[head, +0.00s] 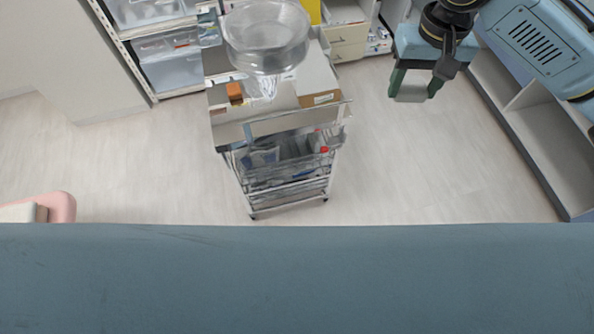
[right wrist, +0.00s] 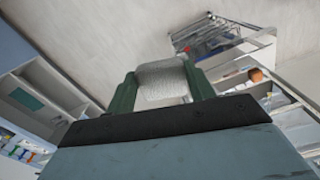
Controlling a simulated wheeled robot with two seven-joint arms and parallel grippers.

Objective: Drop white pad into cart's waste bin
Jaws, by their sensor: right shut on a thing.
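My right gripper (head: 414,86) is at the upper right in the head view, above the floor and to the right of the cart (head: 317,99). Its green fingers are shut on the white pad (head: 410,98). In the right wrist view the white pad (right wrist: 161,83) shows between the two fingers, with a textured face. I cannot tell for certain which container is the waste bin. My left gripper is not in view.
An orange box (head: 235,93) sits on the cart top. Shelving with clear drawers (head: 175,72) stands behind left. An open low shelf (head: 530,110) lines the right. A pink-edged thing (head: 62,207) is at the left. Floor between cart and right shelf is clear.

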